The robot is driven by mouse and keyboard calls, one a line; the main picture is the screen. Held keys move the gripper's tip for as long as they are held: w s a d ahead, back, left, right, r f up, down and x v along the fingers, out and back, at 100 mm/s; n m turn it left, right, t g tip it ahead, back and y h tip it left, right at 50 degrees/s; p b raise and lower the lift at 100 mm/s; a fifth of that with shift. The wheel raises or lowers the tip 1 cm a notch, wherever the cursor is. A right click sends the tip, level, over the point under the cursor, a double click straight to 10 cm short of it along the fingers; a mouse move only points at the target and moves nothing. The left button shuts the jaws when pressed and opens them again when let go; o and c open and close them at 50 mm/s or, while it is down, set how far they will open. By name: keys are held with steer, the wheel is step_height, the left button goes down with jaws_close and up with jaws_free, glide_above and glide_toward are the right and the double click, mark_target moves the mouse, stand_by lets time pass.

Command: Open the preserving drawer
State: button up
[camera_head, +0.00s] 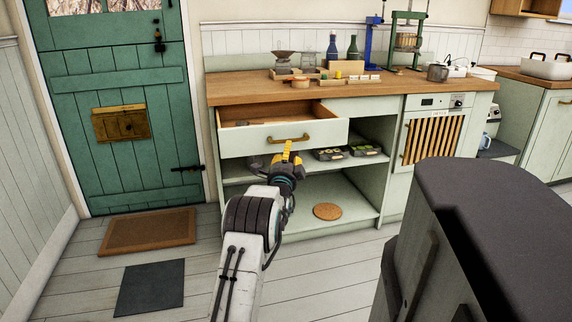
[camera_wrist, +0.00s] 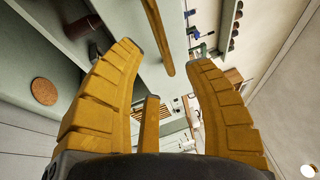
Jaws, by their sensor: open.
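The drawer (camera_head: 240,140) has a pale green front and a brass bar handle (camera_head: 289,139). It stands pulled out from under the wooden worktop, and its open inside shows. My gripper (camera_head: 288,147) has yellow fingers and is just in front of the handle, at the drawer's front. In the wrist view my gripper (camera_wrist: 165,56) is open, with its fingers spread wide. There the handle (camera_wrist: 156,30) shows ahead, in the gap between the fingertips. No finger is closed on it, and I cannot tell whether any finger touches it.
The wooden worktop (camera_head: 230,91) above carries bottles, a scale and a press. Open shelves below hold dark trays (camera_head: 330,154) and a round cork mat (camera_head: 327,211). A green door (camera_head: 122,165) stands at left, with a brown doormat (camera_head: 147,232) before it.

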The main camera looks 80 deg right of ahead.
steer(key=shift+a+f, duration=0.2)
steer(key=shift+a, duration=0.9)
steer(key=shift+a+f, duration=0.15)
steer(key=shift+a, duration=0.95)
